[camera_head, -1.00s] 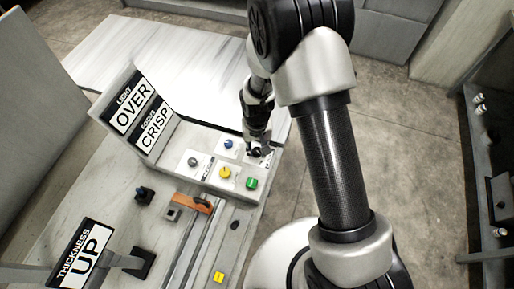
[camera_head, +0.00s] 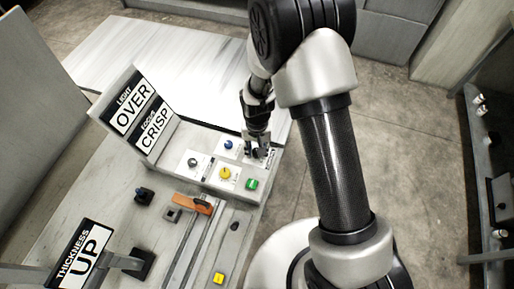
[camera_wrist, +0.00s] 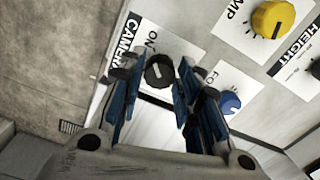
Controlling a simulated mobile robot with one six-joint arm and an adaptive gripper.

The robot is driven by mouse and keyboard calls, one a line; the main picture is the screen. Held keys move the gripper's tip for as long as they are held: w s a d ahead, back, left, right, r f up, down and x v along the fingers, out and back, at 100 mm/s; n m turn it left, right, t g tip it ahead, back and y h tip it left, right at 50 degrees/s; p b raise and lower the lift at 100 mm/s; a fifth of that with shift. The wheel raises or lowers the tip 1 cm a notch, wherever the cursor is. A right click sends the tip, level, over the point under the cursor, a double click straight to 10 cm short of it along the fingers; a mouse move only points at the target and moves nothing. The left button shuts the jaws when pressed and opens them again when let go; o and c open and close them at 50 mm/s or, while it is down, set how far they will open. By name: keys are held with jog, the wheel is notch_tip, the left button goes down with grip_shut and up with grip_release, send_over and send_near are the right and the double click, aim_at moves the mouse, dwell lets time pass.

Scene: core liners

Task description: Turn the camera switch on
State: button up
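The camera switch (camera_wrist: 158,72) is a black rotary knob on a white plate lettered CAMERA (camera_wrist: 125,42) and ON in the wrist view. My gripper (camera_wrist: 154,82) is open, with its blue-padded fingers on either side of the knob. A gap shows between the fingers and the knob, and I cannot tell their height over it. In the head view my gripper (camera_head: 257,153) is over the far right corner of the control panel and hides the knob there.
Close by are a blue knob (camera_wrist: 230,102) and a yellow knob (camera_wrist: 272,18); a green button (camera_head: 251,184) and a grey knob (camera_head: 193,162) are also on the panel. Signs reading OVER (camera_head: 133,108) and CRISP (camera_head: 156,134) stand behind. Open floor (camera_head: 300,140) lies to the right.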

jog(key=shift+o, duration=1.4)
notch_tip(320, 180, up, 12)
jog(key=shift+r, duration=0.1)
